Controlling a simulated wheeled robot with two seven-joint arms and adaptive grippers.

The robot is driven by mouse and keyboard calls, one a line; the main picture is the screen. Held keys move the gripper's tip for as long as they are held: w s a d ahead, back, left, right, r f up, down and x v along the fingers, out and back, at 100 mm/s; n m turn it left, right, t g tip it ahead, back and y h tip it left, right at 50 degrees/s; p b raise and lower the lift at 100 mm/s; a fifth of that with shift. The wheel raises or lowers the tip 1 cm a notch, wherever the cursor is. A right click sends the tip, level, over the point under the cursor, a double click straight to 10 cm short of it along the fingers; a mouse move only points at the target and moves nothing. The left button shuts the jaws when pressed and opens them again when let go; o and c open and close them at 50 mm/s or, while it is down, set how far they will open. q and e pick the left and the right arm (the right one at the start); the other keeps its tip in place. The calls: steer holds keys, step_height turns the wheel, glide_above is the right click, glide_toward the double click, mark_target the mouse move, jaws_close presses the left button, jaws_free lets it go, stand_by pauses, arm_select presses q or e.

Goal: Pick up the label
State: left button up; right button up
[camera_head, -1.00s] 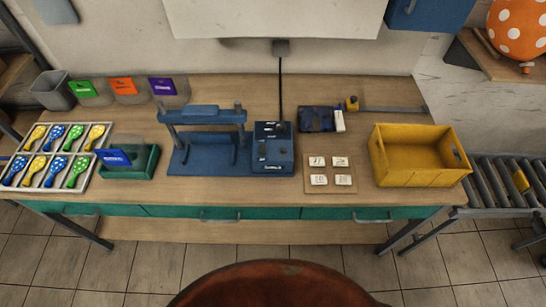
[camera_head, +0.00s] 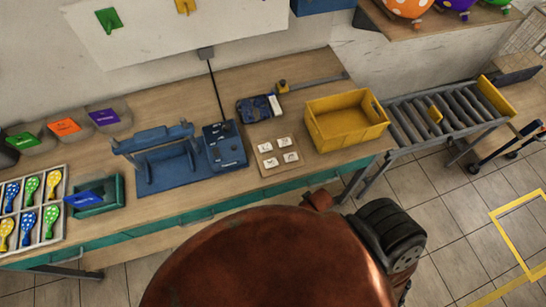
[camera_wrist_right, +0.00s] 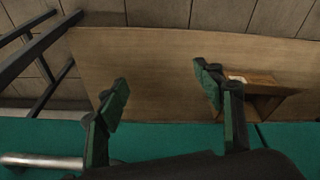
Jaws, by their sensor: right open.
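Several small white labels with dark print lie on a thin wooden board (camera_head: 278,153) in the head view. One label (camera_head: 283,142) is at the back right of the board, and another label (camera_head: 270,162) is at the front left. My right gripper (camera_wrist_right: 164,88) shows in the right wrist view with its two green-padded fingers wide apart and nothing between them. A wooden surface and a green drawer front lie beyond the fingers; no label is clearly seen between them. My left gripper is not in view.
A blue press (camera_head: 165,160) and a blue device (camera_head: 225,147) stand left of the board. A yellow crate (camera_head: 345,122) stands to its right. A small wooden object (camera_wrist_right: 262,88) is partly hidden behind the right finger in the wrist view. A roller conveyor (camera_head: 440,108) is at right.

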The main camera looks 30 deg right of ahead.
step_height(320, 180, up, 25)
steer(key=w+a+n+t+p, duration=0.1)
steer(key=w+a+n+p, duration=0.15)
steer(key=p, duration=0.25)
steer(key=w+a+r+n+y, duration=0.2)
steer(key=w+a+n, duration=0.4)
steer(key=a+n, duration=0.15)
steer(key=w+a+r+n+y, duration=0.2)
steer(key=w+a+r+n, duration=0.1)
steer(key=w+a+n, duration=0.4)
steer(key=n+g+h, duration=0.3)
steer(key=n+h, duration=0.1)
steer(key=n, duration=1.1)
glide_toward(271, 163)
steer(key=shift+d, duration=0.4)
steer(key=shift+w+f+n+p, duration=0.1)
steer(key=shift+f+n+p, duration=0.2)
steer(key=shift+f, duration=0.6)
steer(key=shift+w+a+f+p, duration=0.1)
steer(key=shift+f+p, duration=0.1)
steer(key=shift+f, duration=1.15)
steer(key=shift+w+a+f+p, duration=0.1)
steer(key=shift+f+p, duration=0.05)
steer(key=shift+f, duration=1.2)
